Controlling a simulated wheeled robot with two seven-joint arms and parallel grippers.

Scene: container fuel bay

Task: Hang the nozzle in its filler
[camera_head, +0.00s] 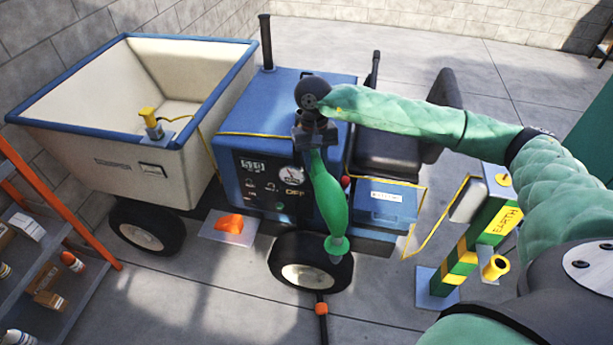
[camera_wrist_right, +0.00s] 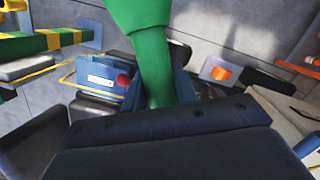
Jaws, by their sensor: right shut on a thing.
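The green nozzle (camera_head: 328,190) is in my right gripper (camera_head: 315,138), in front of the blue tractor. It hangs lengthwise below the jaws, and its flared lower end overlaps the front wheel in the head view. In the right wrist view the green nozzle (camera_wrist_right: 155,55) rises from between the jaws (camera_wrist_right: 160,105), which are shut on it. A red round part (camera_head: 346,182) shows beside the nozzle near the blue side box; I cannot tell whether it belongs to the filler. No filler opening can be made out. My left gripper is not in view.
The blue tractor (camera_head: 262,150) has a panel with a dial and a blue side box (camera_head: 385,203). A cream trailer (camera_head: 100,150) stands left. An earth post (camera_head: 465,250) with yellow cable stands right. A shelf (camera_head: 55,265) is at lower left. An orange block (camera_head: 229,223) sits low by the tractor.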

